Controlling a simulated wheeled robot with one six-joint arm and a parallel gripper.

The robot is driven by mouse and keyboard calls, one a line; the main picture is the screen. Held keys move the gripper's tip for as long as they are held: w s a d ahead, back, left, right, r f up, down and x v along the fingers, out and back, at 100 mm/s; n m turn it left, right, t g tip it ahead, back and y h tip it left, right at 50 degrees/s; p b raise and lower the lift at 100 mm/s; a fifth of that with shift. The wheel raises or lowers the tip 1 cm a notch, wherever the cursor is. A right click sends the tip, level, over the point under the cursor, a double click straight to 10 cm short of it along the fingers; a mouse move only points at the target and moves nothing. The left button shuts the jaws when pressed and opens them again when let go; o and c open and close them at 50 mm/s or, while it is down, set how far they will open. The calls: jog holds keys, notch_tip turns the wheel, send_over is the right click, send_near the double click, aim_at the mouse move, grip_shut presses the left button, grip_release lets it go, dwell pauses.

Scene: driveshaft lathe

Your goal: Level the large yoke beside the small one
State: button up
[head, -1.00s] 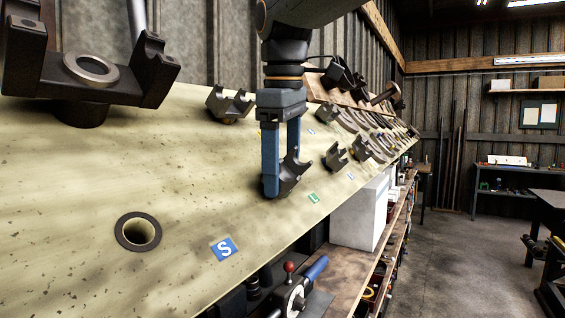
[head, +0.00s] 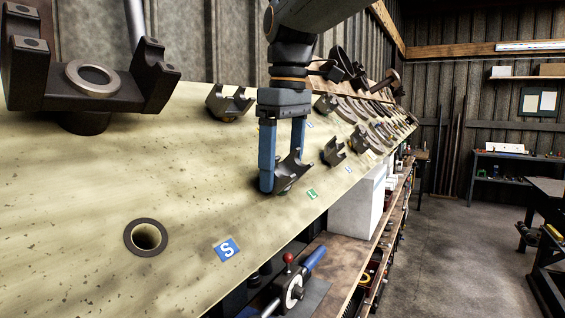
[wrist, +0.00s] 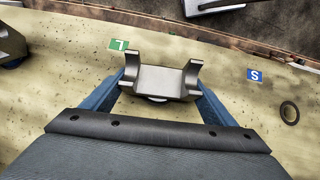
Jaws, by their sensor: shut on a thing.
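A dark metal U-shaped yoke (head: 292,174) sits on the sloping pale board by the green L tag (head: 312,194); I take it for the large yoke. My gripper (head: 283,180), with two blue fingers, points down and is shut on it. In the wrist view the yoke (wrist: 160,82) lies between the fingers (wrist: 160,95), its two prongs about even. In the head view it looks tilted with the board. Its underside is mostly hidden. Another yoke (head: 335,151) stands to the right and one (head: 229,103) behind to the left; I cannot tell which is the small one.
A ringed hole (head: 146,237) and a blue S tag (head: 227,250) are at the front of the board. A big dark forked fixture (head: 90,75) stands at the left. Several more yokes line the board farther right. A clamp (head: 294,290) lies below the board's edge.

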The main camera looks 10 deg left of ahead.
jog(key=shift+s+a+f+g+p, duration=0.1)
jog(key=shift+s+f+g+p, duration=0.25)
jog(key=shift+p, duration=0.3)
dwell(0.9)
